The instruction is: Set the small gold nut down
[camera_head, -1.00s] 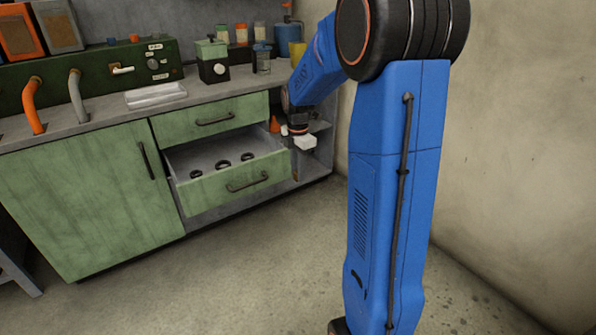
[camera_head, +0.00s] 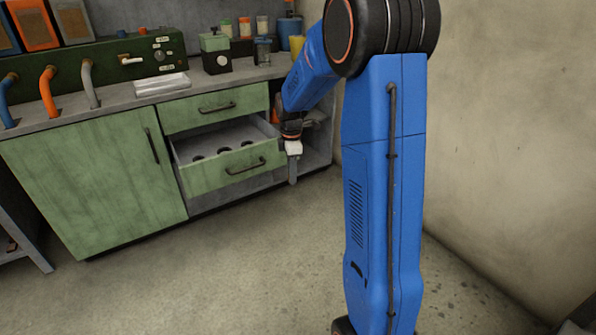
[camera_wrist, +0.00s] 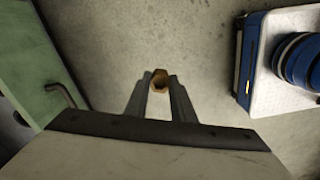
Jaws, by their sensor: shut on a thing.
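The small gold nut (camera_wrist: 160,80) shows in the wrist view between the tips of my two fingers. My gripper (camera_wrist: 159,85) is shut on it and holds it above the concrete floor. In the head view my gripper (camera_head: 293,178) points down beside the right end of the open drawer, in front of the open shelf bay. The nut is too small to make out there.
The open drawer (camera_head: 225,174) of the green cabinet holds several dark round things. A white tray (camera_head: 162,84) lies on the grey worktop (camera_head: 118,104). The open shelf bay (camera_head: 318,150) is at the cabinet's right end. The floor in front is clear.

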